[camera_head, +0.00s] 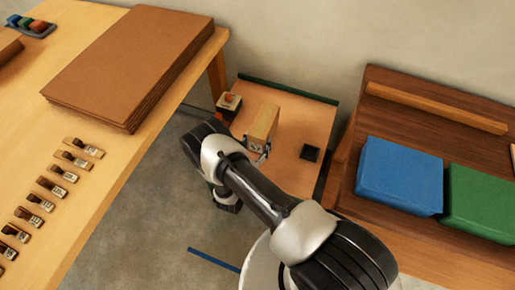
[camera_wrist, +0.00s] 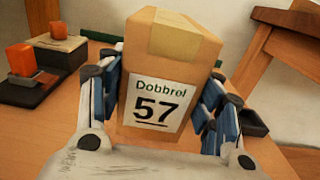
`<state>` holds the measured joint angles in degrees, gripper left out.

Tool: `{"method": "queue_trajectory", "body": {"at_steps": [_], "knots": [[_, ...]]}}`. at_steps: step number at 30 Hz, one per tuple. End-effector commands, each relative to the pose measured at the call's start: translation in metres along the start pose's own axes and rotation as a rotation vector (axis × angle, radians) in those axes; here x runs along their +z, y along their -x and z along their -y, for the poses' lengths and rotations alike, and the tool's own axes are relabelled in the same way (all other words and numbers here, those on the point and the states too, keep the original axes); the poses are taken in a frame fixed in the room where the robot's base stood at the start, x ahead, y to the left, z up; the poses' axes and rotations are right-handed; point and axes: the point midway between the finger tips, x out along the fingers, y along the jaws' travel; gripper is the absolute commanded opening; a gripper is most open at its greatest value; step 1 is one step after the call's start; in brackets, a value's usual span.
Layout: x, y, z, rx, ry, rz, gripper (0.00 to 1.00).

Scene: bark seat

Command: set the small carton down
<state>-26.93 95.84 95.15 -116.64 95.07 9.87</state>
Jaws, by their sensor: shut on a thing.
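A small tan cardboard carton (camera_head: 263,124) with a paler tape strip is over the small low table (camera_head: 285,165). In the wrist view the carton (camera_wrist: 170,75) stands upright, with a white label reading "Dobbrol 57" facing me. My gripper (camera_head: 257,148) is shut on it. In the wrist view one blue-padded finger of my gripper (camera_wrist: 162,90) lies along each side of the carton. The carton's lower edge is close to the tabletop; I cannot tell whether it touches. Its far side is hidden.
A workbench (camera_head: 125,170) bears a cardboard stack (camera_head: 135,60) and several stamps. A bench with blue (camera_head: 400,175) and green (camera_head: 480,198) cushions is right.

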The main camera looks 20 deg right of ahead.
Motion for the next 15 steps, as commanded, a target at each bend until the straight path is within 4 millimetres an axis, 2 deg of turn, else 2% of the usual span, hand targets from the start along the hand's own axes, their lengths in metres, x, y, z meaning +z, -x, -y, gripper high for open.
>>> {"method": "queue_trajectory", "body": {"at_steps": [7,15], "knots": [[-0.037,0.000,0.001,0.000,0.000,0.001,0.26],[-0.037,0.000,0.000,0.000,0.000,0.001,0.26]]}}
